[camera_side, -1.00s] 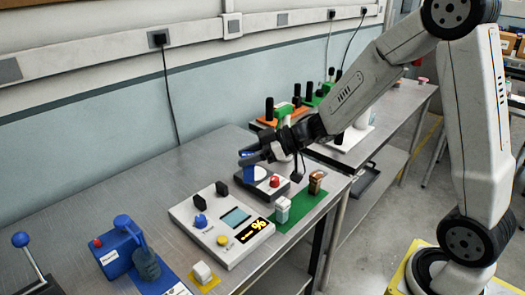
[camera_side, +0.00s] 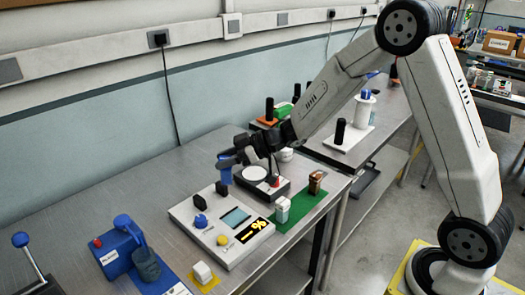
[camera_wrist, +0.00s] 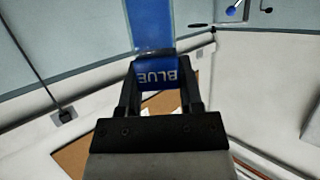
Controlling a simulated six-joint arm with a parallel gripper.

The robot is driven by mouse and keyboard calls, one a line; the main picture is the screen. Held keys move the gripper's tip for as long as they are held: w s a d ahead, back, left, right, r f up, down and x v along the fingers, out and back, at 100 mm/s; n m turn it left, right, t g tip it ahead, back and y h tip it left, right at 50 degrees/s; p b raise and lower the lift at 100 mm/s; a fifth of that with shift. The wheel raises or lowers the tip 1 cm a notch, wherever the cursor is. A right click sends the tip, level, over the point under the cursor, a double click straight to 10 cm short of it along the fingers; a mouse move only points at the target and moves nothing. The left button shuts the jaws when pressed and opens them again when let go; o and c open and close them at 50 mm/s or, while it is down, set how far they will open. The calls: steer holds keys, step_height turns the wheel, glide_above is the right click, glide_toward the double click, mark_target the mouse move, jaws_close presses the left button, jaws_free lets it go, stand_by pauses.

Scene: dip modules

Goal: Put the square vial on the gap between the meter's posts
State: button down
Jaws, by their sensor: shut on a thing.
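The square vial (camera_side: 225,173) is blue. In the wrist view the vial (camera_wrist: 151,28) carries a label reading "BLUE". My gripper (camera_side: 226,160) is shut on it, and the fingers (camera_wrist: 163,76) sit on either side of the label. The vial hangs near upright in the side view, just above and behind the meter. The meter (camera_side: 215,238) is a pale box with a screen, a yellow "%" display and knobs. Its two black posts (camera_side: 200,202) and (camera_side: 221,188) stand at its back, with a gap between them. The vial is close above the right post; the depth between them is hard to tell.
A dark device with a round white plate (camera_side: 255,174) stands behind the meter. A green mat (camera_side: 299,212) to the right bears a white-capped vial (camera_side: 282,209) and a brown vial (camera_side: 316,182). A blue box (camera_side: 118,252) stands at the left.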

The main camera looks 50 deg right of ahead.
steer(key=w+f, duration=0.6)
steer(key=shift+w+a+f, duration=0.15)
steer(key=shift+w+a, duration=0.15)
steer(key=shift+w, duration=0.1)
steer(key=shift+w+f, duration=0.15)
steer(key=shift+f, duration=0.8)
steer(key=shift+w+f, duration=0.1)
steer(key=shift+f, duration=0.8)
steer(key=shift+f, duration=0.1)
steer(key=shift+c, duration=1.2)
jaws_free()
